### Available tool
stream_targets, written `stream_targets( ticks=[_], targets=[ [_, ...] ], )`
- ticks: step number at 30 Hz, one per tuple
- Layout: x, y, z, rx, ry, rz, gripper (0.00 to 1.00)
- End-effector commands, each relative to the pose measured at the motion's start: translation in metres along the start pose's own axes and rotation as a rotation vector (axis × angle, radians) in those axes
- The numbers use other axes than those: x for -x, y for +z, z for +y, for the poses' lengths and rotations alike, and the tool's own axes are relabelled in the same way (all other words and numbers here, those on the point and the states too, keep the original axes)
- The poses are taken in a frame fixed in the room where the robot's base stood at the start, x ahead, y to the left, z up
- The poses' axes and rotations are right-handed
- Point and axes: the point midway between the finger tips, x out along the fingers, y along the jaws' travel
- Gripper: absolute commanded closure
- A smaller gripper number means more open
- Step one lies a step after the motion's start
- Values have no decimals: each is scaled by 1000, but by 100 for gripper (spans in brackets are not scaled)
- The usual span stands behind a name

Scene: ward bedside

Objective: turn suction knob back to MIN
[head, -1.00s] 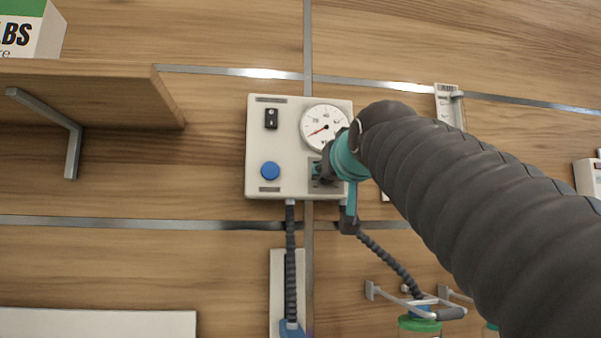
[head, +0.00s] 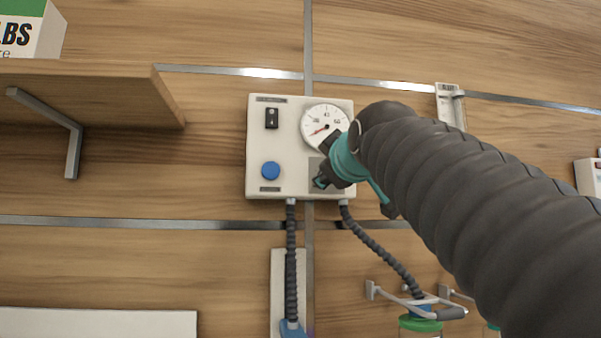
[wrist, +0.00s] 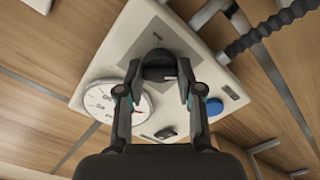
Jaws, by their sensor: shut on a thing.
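The dark suction knob (wrist: 158,62) sits on a grey plate in the wrist view. My gripper (wrist: 158,76) has one finger on each side of the knob and is shut on it. In the head view my gripper (head: 324,176) covers the knob at the panel's lower right, so the knob's pointer and the MIN mark cannot be read.
A blue button (head: 271,171) and a black switch (head: 271,118) are on the panel's left side. Ribbed hoses (head: 291,255) hang below it. A wooden shelf (head: 90,75) juts out at left. A green-lidded jar (head: 420,324) is at lower right.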

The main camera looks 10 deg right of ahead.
Motion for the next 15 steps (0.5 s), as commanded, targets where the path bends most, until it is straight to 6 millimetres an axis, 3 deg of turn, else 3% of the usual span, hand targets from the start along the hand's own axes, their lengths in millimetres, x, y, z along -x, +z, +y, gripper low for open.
stream_targets(
  ticks=[15],
  targets=[
    [0,-1,1,50,2,3,99]
  ],
)
